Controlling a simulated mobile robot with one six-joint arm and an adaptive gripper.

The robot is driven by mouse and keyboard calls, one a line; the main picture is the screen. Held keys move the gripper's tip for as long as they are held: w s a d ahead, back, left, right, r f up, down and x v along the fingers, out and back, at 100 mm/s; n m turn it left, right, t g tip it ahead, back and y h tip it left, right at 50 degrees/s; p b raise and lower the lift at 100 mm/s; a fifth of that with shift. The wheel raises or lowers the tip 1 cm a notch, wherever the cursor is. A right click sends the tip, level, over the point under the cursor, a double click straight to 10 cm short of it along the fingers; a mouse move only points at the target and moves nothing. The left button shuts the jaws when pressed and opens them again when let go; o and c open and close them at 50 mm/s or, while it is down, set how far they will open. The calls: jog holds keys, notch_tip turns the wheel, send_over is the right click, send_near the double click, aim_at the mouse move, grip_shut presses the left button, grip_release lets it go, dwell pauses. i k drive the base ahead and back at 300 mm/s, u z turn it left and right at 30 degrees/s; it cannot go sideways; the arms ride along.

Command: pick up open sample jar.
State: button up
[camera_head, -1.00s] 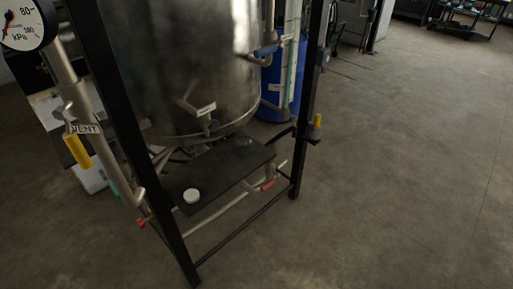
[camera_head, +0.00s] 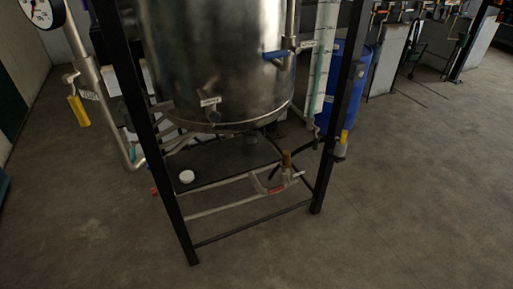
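A small white round thing (camera_head: 187,176), perhaps a lid or a jar top, sits on the left front part of a dark shelf (camera_head: 220,166) under a steel tank. A faint, clear jar-like shape (camera_head: 252,138) stands farther back on the shelf, close below the tank. It is too small and dim to tell whether it is an open sample jar. My gripper is not in view.
A black frame (camera_head: 168,150) with upright posts surrounds the steel tank (camera_head: 220,60) and shelf. A blue drum (camera_head: 350,85) stands behind right. The concrete floor (camera_head: 420,200) is clear in front and right.

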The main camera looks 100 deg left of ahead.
aim_at(251, 140)
jog(key=u, duration=0.35)
jog(key=i, duration=0.1)
jog(key=u, duration=0.1)
jog(key=k, duration=0.1)
jog(key=u, duration=2.7)
jog(key=i, duration=1)
